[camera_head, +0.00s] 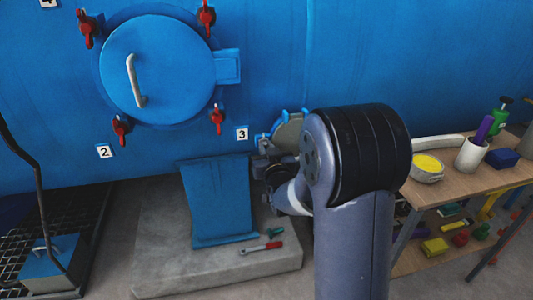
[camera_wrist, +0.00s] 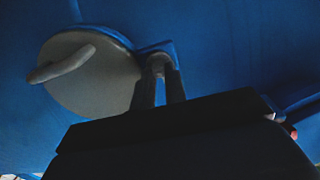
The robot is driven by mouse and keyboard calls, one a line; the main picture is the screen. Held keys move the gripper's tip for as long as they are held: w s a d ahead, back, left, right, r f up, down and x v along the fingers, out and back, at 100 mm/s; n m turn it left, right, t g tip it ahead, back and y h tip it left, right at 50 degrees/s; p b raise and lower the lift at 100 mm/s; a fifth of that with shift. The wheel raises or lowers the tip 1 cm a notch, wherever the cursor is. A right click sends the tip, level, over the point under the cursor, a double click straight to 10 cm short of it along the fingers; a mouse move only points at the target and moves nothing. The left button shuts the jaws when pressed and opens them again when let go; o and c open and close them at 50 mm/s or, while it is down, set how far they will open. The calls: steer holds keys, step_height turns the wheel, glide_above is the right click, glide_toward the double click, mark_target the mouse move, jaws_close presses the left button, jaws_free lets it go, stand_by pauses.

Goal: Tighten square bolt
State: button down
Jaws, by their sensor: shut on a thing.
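A small round grey hatch cover (camera_wrist: 92,72) with a curved handle (camera_wrist: 62,64) shows in the wrist view. In the head view the hatch (camera_head: 288,132) is partly hidden behind my arm. A blue lug (camera_wrist: 160,47) at the hatch's right edge carries a pale bolt head (camera_wrist: 157,62). My gripper (camera_wrist: 159,77) is shut on this bolt head, with one dark finger on each side of it. The view is too dark to tell whether the head is square. In the head view my gripper (camera_head: 264,152) is at the hatch, and the bolt is hidden.
A large closed round door (camera_head: 160,70) with several red clamps is on the blue vessel wall. A wooden table (camera_head: 450,190) with a bowl (camera_head: 427,168) and a white cup (camera_head: 472,155) stands right of my arm.

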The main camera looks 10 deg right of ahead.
steer(key=c, duration=1.7)
jaws_free()
steer(key=s, duration=1)
steer(key=shift+s, duration=0.4)
steer(key=w, duration=1)
steer(key=shift+w, duration=0.3)
steer(key=shift+w+p, duration=0.15)
steer(key=shift+p, duration=0.35)
steer(key=shift+f+b, duration=0.1)
steer(key=shift+b, duration=0.4)
